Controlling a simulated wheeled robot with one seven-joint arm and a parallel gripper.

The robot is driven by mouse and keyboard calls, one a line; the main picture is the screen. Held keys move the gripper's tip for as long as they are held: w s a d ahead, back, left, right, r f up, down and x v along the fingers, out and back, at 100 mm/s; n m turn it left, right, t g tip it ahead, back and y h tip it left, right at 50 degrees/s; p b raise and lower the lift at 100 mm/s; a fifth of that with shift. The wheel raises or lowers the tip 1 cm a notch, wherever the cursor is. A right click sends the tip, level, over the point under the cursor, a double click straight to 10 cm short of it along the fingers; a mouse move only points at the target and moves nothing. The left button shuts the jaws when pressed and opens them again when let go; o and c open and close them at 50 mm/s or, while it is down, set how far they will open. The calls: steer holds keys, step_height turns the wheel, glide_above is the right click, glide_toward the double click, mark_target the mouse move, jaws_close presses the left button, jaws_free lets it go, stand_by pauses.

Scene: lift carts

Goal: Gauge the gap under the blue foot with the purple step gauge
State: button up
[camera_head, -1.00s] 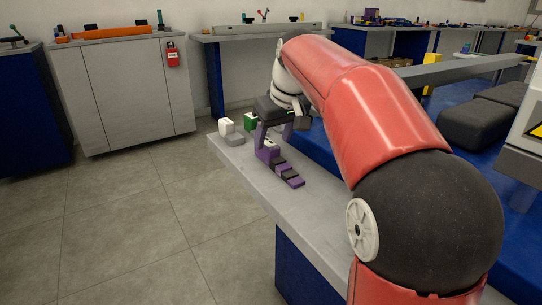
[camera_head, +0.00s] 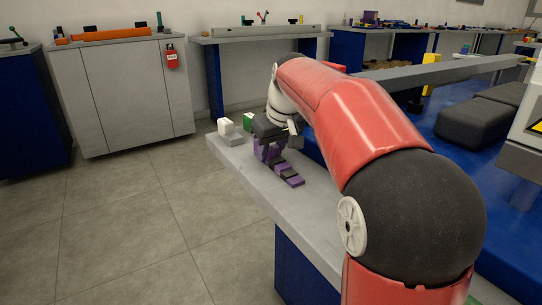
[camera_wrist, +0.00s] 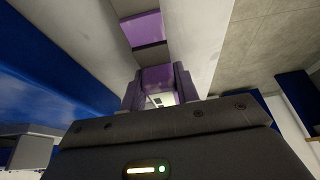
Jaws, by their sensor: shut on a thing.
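The purple step gauge (camera_head: 288,174), with dark bands across its steps, lies on the grey bench top (camera_head: 250,178). My gripper (camera_head: 270,154) is low over its far, taller end and shut on it. In the wrist view the gauge (camera_wrist: 142,29) runs away from between my purple fingers (camera_wrist: 158,88). The part between the fingers is partly hidden by them and by the gripper body. I cannot pick out the blue foot in either view.
A white block (camera_head: 225,126) and a grey block (camera_head: 234,139) stand beyond the gauge near the bench's left edge. A green block (camera_head: 248,121) is close behind my gripper. The bench top is clear in front of the gauge. A red tag (camera_head: 172,58) hangs on a cabinet.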

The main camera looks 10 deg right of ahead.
steer(key=shift+c, duration=0.2)
step_height(320, 180, up, 20)
steer(key=p, duration=0.6)
steer(key=shift+p, duration=0.4)
steer(key=o, duration=0.4)
steer(key=c, duration=0.4)
